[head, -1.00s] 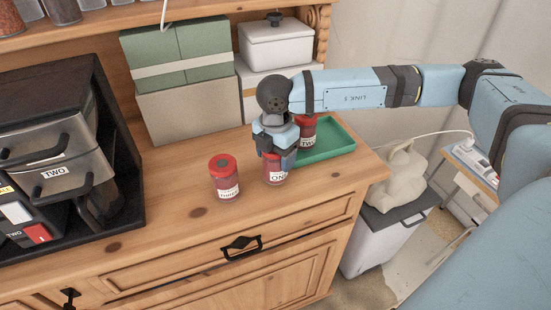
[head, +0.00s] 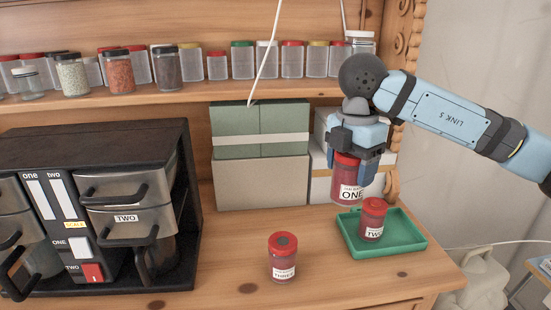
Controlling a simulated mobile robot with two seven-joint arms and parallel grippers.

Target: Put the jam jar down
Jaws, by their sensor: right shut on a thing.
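My right gripper (head: 354,158) is shut on a red jam jar labelled ONE (head: 348,182) and holds it upright in the air. The jar hangs above and a little behind the left part of a green tray (head: 411,243). A jam jar labelled TWO (head: 373,219) stands upright in that tray, just right of and below the held jar in the picture. A jam jar labelled THREE (head: 283,258) stands on the wooden dresser top (head: 229,275), left of the tray. My left gripper is not in view.
Green and beige boxes (head: 262,180) stand at the back. A shelf (head: 150,101) above carries several spice jars.

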